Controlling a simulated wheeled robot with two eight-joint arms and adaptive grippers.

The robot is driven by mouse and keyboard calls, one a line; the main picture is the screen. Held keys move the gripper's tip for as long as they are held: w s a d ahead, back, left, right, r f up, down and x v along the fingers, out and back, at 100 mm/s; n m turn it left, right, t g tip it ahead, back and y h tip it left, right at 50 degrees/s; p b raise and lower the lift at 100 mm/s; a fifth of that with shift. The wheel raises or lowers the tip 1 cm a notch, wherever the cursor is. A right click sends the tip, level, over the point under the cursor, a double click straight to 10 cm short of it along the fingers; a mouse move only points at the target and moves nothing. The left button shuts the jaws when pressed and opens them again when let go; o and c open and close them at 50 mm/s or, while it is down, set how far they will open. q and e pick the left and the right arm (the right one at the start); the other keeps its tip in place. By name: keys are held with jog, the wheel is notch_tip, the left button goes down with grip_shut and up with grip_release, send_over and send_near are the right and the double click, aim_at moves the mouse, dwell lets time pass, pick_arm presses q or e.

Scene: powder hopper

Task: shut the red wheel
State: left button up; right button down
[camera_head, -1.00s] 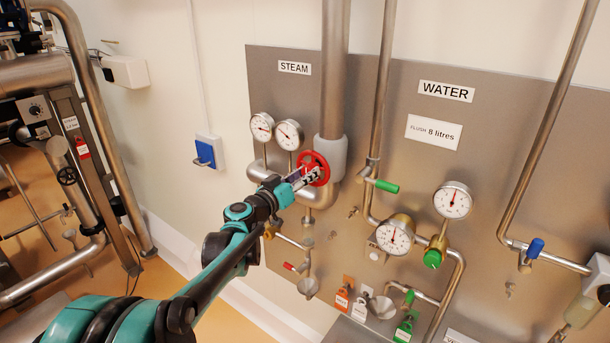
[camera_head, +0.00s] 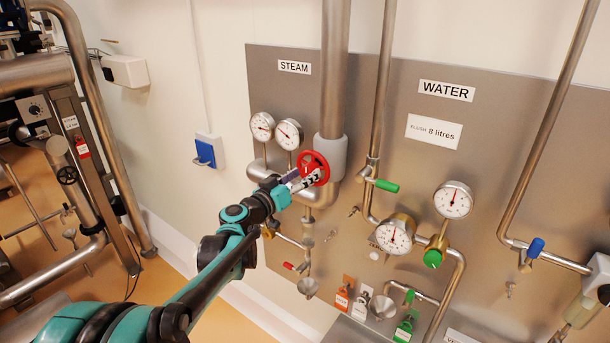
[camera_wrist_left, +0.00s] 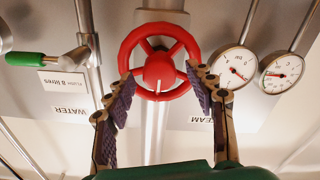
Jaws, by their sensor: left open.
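The red wheel (camera_head: 314,168) is mounted on the steam pipe under the STEAM label in the head view. In the left wrist view the red wheel (camera_wrist_left: 160,62) shows nearly face-on, with spokes, a round hub and a small white mark below the hub. My left gripper (camera_head: 308,181) is at the wheel's lower front in the head view. In the wrist view its two fingers (camera_wrist_left: 162,90) are spread wide at the lower left and lower right of the rim. Nothing is held between them. I cannot tell whether the fingertips touch the rim. My right gripper is not in view.
Two steam gauges (camera_head: 275,130) sit left of the wheel. A green-handled valve (camera_head: 386,186) and water gauges (camera_head: 453,200) are to the right. A small red-handled valve (camera_head: 290,266) and hanging tags (camera_head: 344,295) are below.

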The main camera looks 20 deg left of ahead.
pick_arm(q)
jog(key=v, duration=1.1)
